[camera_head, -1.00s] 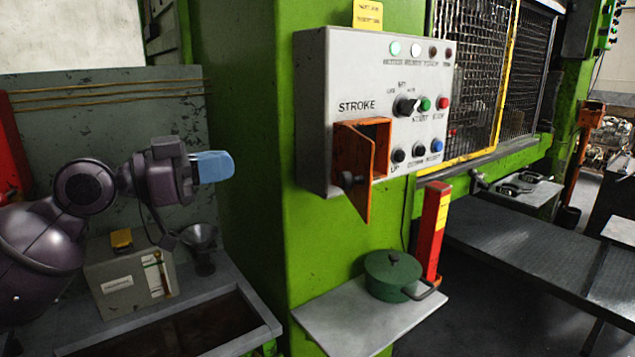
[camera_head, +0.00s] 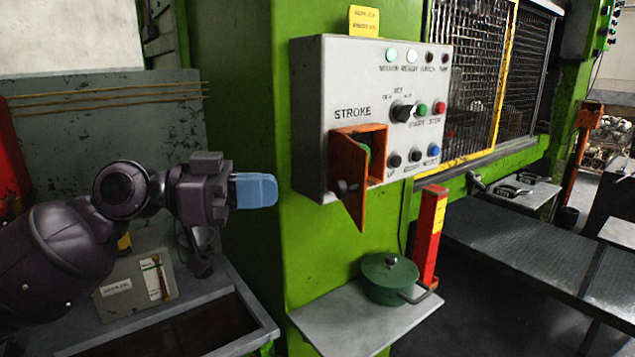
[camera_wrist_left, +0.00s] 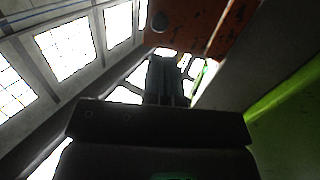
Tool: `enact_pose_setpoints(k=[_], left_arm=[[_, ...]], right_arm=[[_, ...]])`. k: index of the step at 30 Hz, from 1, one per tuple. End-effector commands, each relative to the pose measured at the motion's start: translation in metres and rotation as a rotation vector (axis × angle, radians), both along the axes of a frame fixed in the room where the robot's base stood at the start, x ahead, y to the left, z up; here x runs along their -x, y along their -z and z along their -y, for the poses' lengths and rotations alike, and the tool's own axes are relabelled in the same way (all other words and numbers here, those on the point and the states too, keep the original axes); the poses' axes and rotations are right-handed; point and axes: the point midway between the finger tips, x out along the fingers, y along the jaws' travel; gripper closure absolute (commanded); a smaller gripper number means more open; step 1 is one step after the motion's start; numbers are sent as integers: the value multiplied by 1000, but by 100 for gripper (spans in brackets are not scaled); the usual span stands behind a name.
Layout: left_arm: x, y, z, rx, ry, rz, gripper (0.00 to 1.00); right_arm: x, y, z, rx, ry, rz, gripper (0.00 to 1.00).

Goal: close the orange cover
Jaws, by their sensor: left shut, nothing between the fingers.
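The orange cover (camera_head: 346,172) hangs open at the lower left of the grey control box (camera_head: 312,120). It is swung out to the left on the orange housing (camera_head: 377,153), with a dark knob at its lower left. A green button (camera_head: 365,152) shows partly inside the housing. My left gripper (camera_head: 274,190), with blue fingers, is shut and empty. It points right, to the left of the cover and apart from it. In the left wrist view the dark fingers (camera_wrist_left: 168,85) are together, with an orange panel (camera_wrist_left: 200,25) beyond them. My right gripper is not in view.
A green pot (camera_head: 390,278) stands on a grey shelf (camera_head: 350,325) below the box. A red post (camera_head: 427,235) with a yellow label stands behind the pot. A green press column (camera_head: 245,80) is behind my left gripper. A grey box (camera_head: 120,288) sits on the bench at left.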

Motion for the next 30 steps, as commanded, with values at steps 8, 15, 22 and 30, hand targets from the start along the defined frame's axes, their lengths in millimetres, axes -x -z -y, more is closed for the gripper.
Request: enact_pose_setpoints(k=[8, 15, 22, 30], left_arm=[[-6, -1, 47, 0, 2, 2, 100], [-10, 2, 70, 1, -1, 1, 100], [-11, 4, 74, 0, -1, 0, 100], [-11, 4, 74, 0, -2, 0, 100]], right_arm=[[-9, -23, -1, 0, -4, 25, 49], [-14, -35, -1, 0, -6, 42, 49], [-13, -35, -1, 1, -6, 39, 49], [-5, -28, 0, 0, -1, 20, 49]])
